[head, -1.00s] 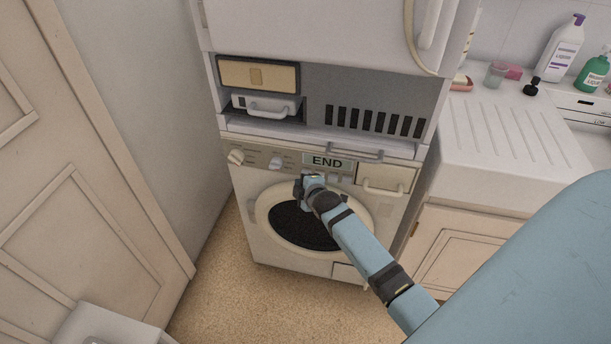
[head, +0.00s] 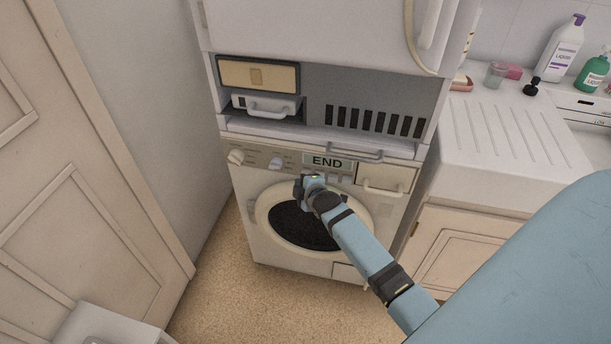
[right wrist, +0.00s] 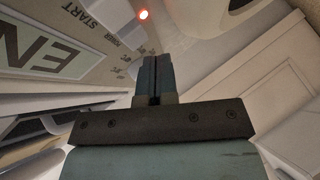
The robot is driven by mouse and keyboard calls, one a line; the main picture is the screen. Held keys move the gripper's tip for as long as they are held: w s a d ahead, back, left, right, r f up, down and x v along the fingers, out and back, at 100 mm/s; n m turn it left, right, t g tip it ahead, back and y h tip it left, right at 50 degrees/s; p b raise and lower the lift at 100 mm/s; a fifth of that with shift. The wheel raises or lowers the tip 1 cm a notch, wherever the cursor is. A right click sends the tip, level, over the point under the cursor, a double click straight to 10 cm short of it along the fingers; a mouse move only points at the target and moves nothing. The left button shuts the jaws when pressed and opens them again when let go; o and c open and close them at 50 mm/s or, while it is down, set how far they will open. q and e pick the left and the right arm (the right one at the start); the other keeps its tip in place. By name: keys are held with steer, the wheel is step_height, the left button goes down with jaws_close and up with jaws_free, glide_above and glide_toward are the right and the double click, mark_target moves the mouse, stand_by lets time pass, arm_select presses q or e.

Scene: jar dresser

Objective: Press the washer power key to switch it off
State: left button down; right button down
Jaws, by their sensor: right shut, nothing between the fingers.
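The white washer (head: 390,207) stands under the dryer, its round dark door facing me. Its display (head: 327,162) reads END, and part of it shows large in the right wrist view (right wrist: 32,52). Small pale keys (head: 336,178) sit below the display; my arm partly covers this area. A red light (right wrist: 143,14) glows on the panel, near the START lettering and smaller labels I cannot read surely. My right gripper (head: 303,186) is shut and empty, in front of the panel's lower edge. Its fingertips (right wrist: 152,62) point toward the panel; I cannot tell whether they touch. My left gripper is out of view.
A bar handle (head: 355,154) juts out above. A sink counter (head: 510,140) stands right, a door (head: 80,215) left. The floor before the washer is open.

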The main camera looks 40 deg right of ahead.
stand_by(0.4)
steer(key=shift+w+d, duration=0.25)
steer(key=shift+d, duration=0.1)
steer(key=shift+w+d+p, duration=0.25)
steer(key=shift+p, duration=0.1)
stand_by(0.6)
steer(key=shift+s+a+p, duration=0.5)
steer(key=shift+a, duration=0.1)
stand_by(0.4)
